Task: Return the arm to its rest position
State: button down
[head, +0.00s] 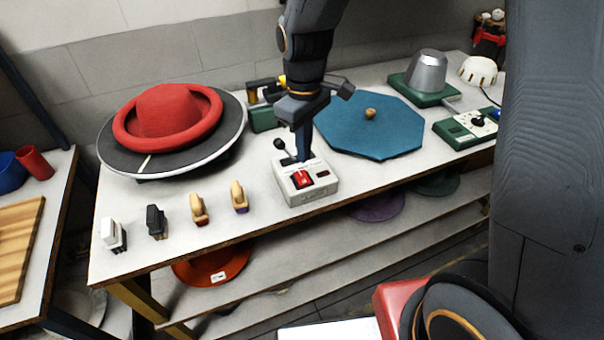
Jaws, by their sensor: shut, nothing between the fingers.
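My arm reaches down from the top of the head view. My gripper (303,157) points down with its fingers together and empty. Its tips are directly above or at the back of a small white control box (308,188) with a red switch (302,179) and a black-knobbed lever (281,147). I cannot tell whether the tips touch the box. The gripper hides part of the box's back edge.
A red hat (171,110) sits on a dark round plate (215,150) at left. Brushes (198,209) line the table's (140,255) front left. A blue octagonal board (372,135), a grey metal form (427,72) and a green control unit (465,127) stand right. Hats lie on the shelf below.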

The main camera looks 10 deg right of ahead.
jog(key=shift+d, duration=0.1)
dwell(0.3)
jog(key=s+d+f+m+b, duration=0.2)
jog(key=s+d+m+b, duration=0.1)
jog(key=d, duration=0.3)
jog(key=s+d+f+m+t+b, duration=0.1)
jog(key=s+d+m+b, duration=0.2)
jog(key=d+m, duration=0.3)
jog(key=shift+s+d+f, duration=0.25)
jog(key=shift+s+f, duration=0.15)
jog(key=shift+s, duration=0.4)
